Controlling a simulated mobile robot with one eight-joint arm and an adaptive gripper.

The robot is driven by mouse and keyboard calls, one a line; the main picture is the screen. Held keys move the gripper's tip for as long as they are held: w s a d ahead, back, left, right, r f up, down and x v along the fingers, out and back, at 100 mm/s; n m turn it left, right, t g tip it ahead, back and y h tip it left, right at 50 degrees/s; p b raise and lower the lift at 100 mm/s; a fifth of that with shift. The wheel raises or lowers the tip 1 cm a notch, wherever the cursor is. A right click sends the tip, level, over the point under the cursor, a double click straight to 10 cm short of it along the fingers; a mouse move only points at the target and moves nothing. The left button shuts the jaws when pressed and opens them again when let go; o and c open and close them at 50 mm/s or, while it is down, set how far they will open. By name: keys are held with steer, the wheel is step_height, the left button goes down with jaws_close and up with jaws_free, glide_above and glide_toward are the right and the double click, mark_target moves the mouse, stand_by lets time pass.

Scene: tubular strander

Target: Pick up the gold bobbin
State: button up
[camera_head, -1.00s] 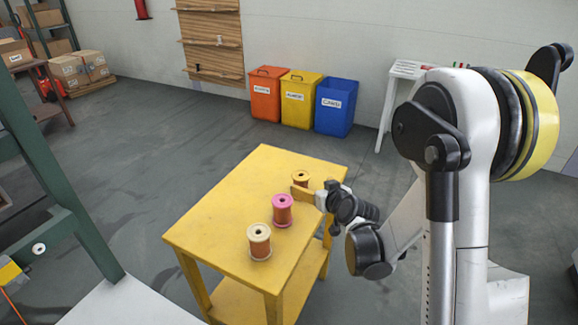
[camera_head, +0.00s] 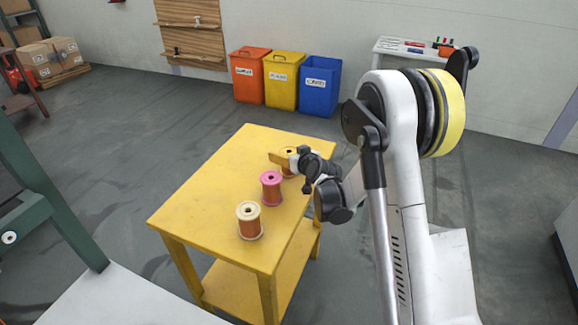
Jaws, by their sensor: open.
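The gold bobbin (camera_head: 288,150) stands upright at the far right part of the yellow table (camera_head: 208,185). Only its gold top and a little of its side show; my gripper hides the rest. My gripper (camera_head: 278,158) reaches in low from the right, its yellowish finger extending left past the bobbin. It is open. Whether its fingers are around the bobbin or only in front of it, I cannot tell. A pink-topped bobbin (camera_head: 271,190) and a cream-topped bobbin (camera_head: 249,222) stand nearer on the same table, both wound in copper colour.
The table's left half is clear. Orange (camera_head: 249,78), yellow (camera_head: 283,82) and blue (camera_head: 319,88) bins stand by the back wall. A white side table (camera_head: 420,52) holds small items. A green frame (camera_head: 50,215) rises at the left.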

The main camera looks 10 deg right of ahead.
steer(key=c, duration=1.5)
steer(key=shift+r, duration=0.2)
